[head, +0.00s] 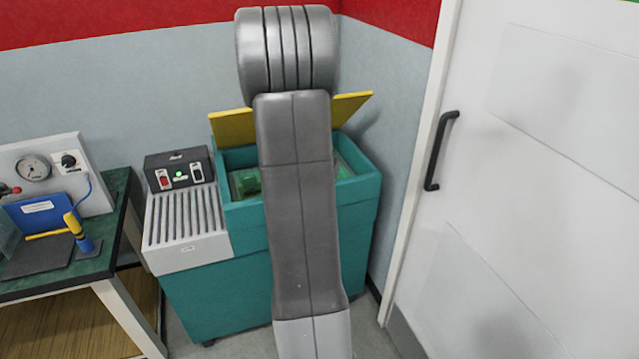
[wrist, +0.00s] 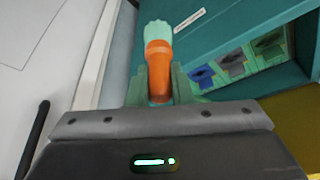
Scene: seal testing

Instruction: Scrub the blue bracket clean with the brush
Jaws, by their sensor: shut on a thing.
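My gripper (wrist: 159,84) is shut on the brush (wrist: 157,62) in the wrist view. The brush has an orange handle and pale green bristles that point away from the fingers. The blue bracket (wrist: 202,77) sits on a light green holder inside the teal tub, to the right of the brush. The brush and the bracket are apart in the picture. In the head view my own arm hides the gripper, the brush and the bracket. Dirt on the bracket is too small to make out.
The teal tub (head: 250,290) has raised yellow flaps (head: 232,127) and a slatted side shelf (head: 185,222) with a switch box (head: 180,172). Two other brackets (wrist: 232,63) sit beside the blue one. A white door (head: 520,200) stands right; a bench (head: 95,265) stands left.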

